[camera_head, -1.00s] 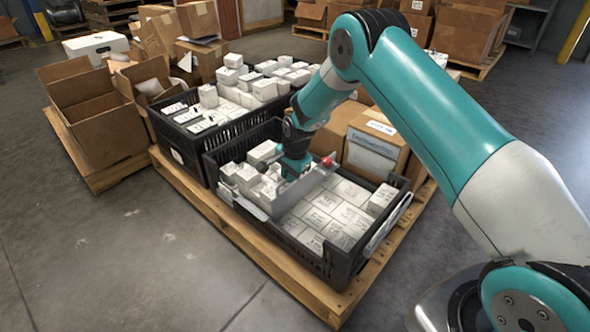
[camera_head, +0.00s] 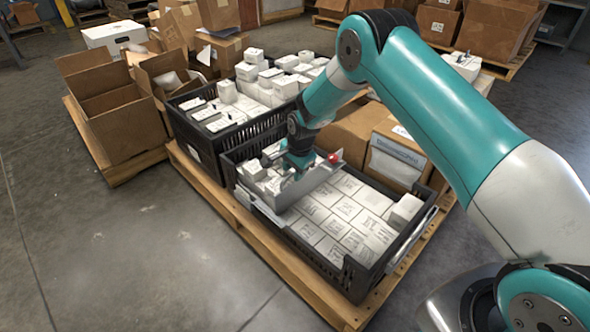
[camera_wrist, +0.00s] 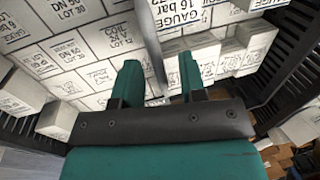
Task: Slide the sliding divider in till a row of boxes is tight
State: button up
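The sliding divider (camera_head: 318,185) is a grey metal plate standing across the near black crate (camera_head: 357,284). A red knob (camera_head: 335,157) is at its far end. My gripper (camera_head: 295,174) is down at the divider. In the wrist view my gripper (camera_wrist: 158,72) has its two teal fingers apart, with the divider's edge (camera_wrist: 151,40) running between them and gaps showing on both sides. White boxes (camera_head: 262,186) stand unevenly on the far-left side of the divider. Flat-packed white boxes (camera_head: 345,215) fill the other side. The arm hides part of the divider, and contact with the boxes is unclear.
One white box (camera_head: 404,211) sits higher at the crate's right end. A second black crate (camera_head: 207,150) of boxes stands behind on the same wooden pallet (camera_head: 230,222). Closed cartons (camera_head: 398,158) stand beyond the near crate. Floor at the front left is clear.

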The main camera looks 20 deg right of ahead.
jog(key=s+r+p, duration=0.1)
jog(key=r+p, duration=0.2)
jog(key=r, duration=0.5)
jog(key=s+d+r+p, duration=0.1)
jog(key=r+p, duration=0.3)
jog(key=r, duration=0.5)
jog(key=shift+s+d, duration=0.25)
jog(key=shift+s, duration=0.3)
jog(key=s+a+r+n+y, duration=0.1)
jog(key=s+a+r+n, duration=0.35)
jog(key=s+r, duration=0.4)
jog(key=s+a+r+n+g+y, duration=0.1)
jog(key=s+r+n, duration=0.4)
jog(key=s, duration=0.4)
jog(key=s+a+r+n, duration=0.1)
jog(key=s+r+n, duration=0.35)
jog(key=s, duration=0.45)
jog(key=s+r+n+g+y, duration=0.1)
jog(key=s+r+n, duration=0.4)
jog(key=s, duration=0.5)
notch_tip(320, 180, up, 36)
jog(key=p, duration=3.6)
jog(key=shift+w+a+f+n+p, duration=0.15)
jog(key=shift+w+n+p, duration=0.15)
jog(key=shift+w, duration=0.05)
